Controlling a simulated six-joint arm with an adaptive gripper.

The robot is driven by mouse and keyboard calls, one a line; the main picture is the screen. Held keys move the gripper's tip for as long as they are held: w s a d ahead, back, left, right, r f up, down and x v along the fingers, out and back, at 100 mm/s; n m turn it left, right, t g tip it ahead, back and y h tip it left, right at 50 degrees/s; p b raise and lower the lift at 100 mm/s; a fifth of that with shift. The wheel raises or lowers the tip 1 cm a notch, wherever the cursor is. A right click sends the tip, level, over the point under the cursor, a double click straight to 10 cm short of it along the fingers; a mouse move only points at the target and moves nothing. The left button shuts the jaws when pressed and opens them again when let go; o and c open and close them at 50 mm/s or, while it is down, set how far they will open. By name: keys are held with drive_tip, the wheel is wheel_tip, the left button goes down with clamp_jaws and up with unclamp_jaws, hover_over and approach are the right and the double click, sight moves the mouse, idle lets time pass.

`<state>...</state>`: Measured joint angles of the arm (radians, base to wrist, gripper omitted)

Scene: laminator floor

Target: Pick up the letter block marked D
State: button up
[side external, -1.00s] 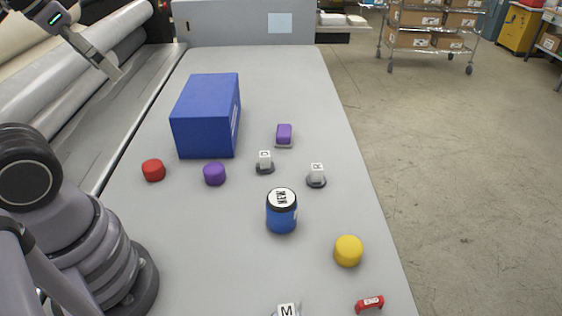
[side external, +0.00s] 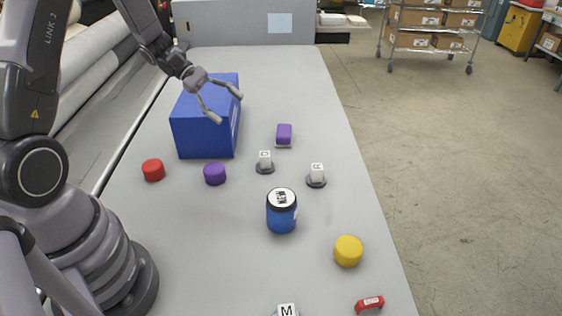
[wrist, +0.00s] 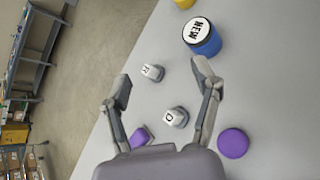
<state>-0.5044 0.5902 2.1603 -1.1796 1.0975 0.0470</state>
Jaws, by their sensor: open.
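The white letter block marked D (side external: 264,157) stands on a small dark round base near the middle of the table. In the wrist view the D block (wrist: 175,117) shows below and between the spread fingers, its letter readable. My gripper (side external: 231,108) is open and empty, in the air in front of the blue box and up and left of the D block. It also shows in the wrist view (wrist: 158,82). A similar white block marked R (side external: 317,173) stands to the right on its own base, and an M block (side external: 287,311) is at the near edge.
A large blue box (side external: 204,127) stands behind. A purple block (side external: 284,133), purple cylinder (side external: 215,174), red cylinder (side external: 153,170), blue NEW jar (side external: 282,212), yellow cylinder (side external: 348,251) and red END piece (side external: 370,303) are spread around.

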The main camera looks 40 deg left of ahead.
drive_tip(key=w+a+f+n+t, duration=0.3)
drive_tip(key=a+f+n, duration=0.25)
drive_tip(key=f, duration=0.35)
drive_tip(key=n+t+y, duration=0.2)
drive_tip(key=n+t, duration=0.1)
drive_tip(key=n, duration=0.3)
approach(267, 159)
drive_tip(key=w+f, duration=0.1)
drive_tip(key=w+d+f, duration=0.1)
drive_tip(key=w+f, duration=0.1)
drive_tip(key=shift+w+d+f, duration=0.1)
drive_tip(key=shift+w+d, duration=0.1)
drive_tip(key=shift+w, duration=0.15)
drive_tip(key=x, duration=0.6)
clamp_jaws()
